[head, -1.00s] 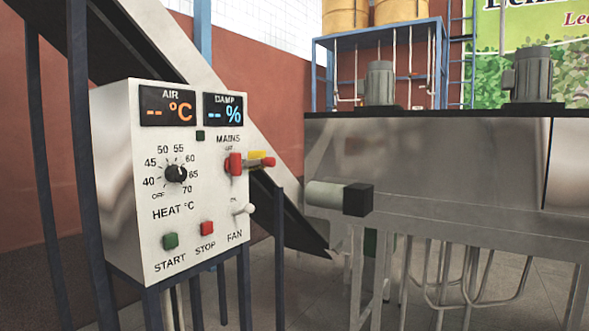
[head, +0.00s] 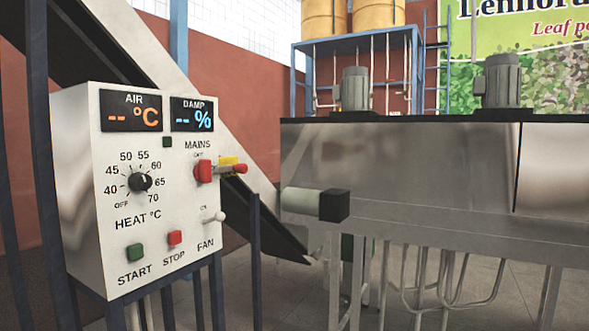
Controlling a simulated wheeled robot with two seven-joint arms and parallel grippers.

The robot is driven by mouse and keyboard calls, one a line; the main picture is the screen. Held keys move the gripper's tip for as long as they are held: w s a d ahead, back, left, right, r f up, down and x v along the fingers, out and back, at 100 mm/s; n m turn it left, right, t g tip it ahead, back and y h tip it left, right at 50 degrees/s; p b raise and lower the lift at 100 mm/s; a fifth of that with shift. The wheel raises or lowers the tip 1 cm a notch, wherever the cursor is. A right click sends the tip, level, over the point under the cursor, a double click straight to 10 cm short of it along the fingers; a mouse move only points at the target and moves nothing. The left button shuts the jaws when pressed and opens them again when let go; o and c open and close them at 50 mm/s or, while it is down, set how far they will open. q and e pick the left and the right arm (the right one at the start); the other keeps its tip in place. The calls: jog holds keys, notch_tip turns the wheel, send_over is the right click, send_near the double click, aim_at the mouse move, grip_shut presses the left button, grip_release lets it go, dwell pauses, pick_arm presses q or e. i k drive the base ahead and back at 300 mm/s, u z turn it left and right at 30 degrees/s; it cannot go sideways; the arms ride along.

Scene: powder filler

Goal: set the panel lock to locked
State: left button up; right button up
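A white control panel box (head: 185,235) stands at the left on dark blue legs. Its red mains switch (head: 203,171) is at the right of the face under the word MAINS, with a yellow piece (head: 228,163) and a red-tipped pin (head: 239,169) sticking out to the right. I cannot tell which of these is the panel lock, or its state. The heat knob (head: 140,182), green start button (head: 135,252), red stop button (head: 174,238) and white fan toggle (head: 214,217) are on the same face. Neither gripper is in view.
A large steel machine (head: 400,170) with grey motors (head: 355,88) on top fills the right. A cylinder with a black end (head: 334,205) juts out from its side. A dark post (head: 255,260) stands just right of the panel.

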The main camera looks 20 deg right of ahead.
aim_at(239, 168)
jog(key=z, duration=0.3)
jog(key=i, duration=0.85)
jog(key=u, duration=0.15)
